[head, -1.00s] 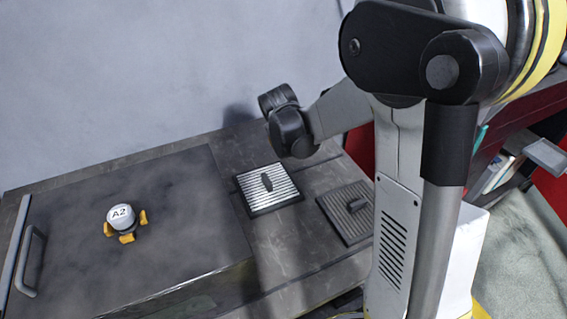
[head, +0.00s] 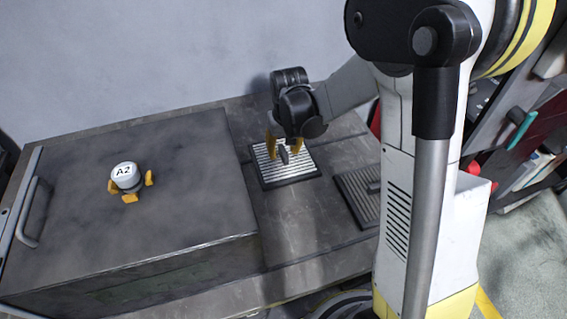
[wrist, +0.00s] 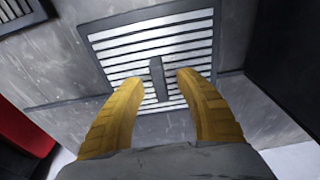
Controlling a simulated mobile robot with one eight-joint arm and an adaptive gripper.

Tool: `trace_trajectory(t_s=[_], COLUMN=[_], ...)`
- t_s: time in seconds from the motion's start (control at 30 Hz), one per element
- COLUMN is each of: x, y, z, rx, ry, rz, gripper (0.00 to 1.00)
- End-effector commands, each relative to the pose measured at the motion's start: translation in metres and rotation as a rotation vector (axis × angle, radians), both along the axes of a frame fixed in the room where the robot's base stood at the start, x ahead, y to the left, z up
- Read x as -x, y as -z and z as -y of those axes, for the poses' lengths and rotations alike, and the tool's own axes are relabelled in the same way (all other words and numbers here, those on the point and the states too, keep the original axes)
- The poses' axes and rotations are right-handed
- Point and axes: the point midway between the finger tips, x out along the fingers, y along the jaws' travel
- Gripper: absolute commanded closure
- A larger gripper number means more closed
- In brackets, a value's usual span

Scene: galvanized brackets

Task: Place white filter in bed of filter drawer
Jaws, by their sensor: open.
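The white filter (head: 302,164) is a square panel with white slats, a dark frame and a grey upright handle. It lies flat on the dark bench. In the wrist view the white filter (wrist: 125,47) fills the upper middle, with its handle (wrist: 158,78) standing up between my fingertips. My gripper (head: 283,148) is open above the filter, its yellow fingers on either side of the handle; contact cannot be told. It also shows in the wrist view (wrist: 160,82). A large dark box (head: 190,190) with a handle at its left end may be the filter drawer; no open bed is visible.
A white-topped knob marked A2 (head: 125,176) with orange feet is on the box. A darker slatted filter (head: 356,190) lies right of the white one, partly behind my arm. A grey wall (head: 140,60) rises behind the bench. Shelves with books stand at right.

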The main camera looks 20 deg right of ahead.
Motion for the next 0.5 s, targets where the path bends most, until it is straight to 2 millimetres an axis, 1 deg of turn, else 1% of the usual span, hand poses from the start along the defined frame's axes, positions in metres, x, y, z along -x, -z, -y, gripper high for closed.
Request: trace_trajectory(t_s=[0.03, 0.1, 0.3, 0.33, 0.37, 0.4, 0.43, 0.47, 0.5], x=[-0.0010, -0.0018, -0.0018, -0.0018, -0.0018, -0.0018, -0.0018, -0.0018, -0.0018], y=[0.0108, 0.0157, 0.0146, 0.0145, 0.0145, 0.0144, 0.0144, 0.0144, 0.0144], z=[0.0000, 0.0000, 0.0001, 0.0001, 0.0001, 0.0001, 0.0001, 0.0001, 0.0001], rx=[0.000, 0.000, 0.000, 0.000, 0.000, 0.000, 0.000, 0.000, 0.000], ry=[0.000, 0.000, 0.000, 0.000, 0.000, 0.000, 0.000, 0.000, 0.000], rz=[0.000, 0.000, 0.000, 0.000, 0.000, 0.000, 0.000, 0.000, 0.000], gripper=[0.59, 0.59, 0.59, 0.63, 0.72, 0.84, 0.93, 1.00, 1.00])
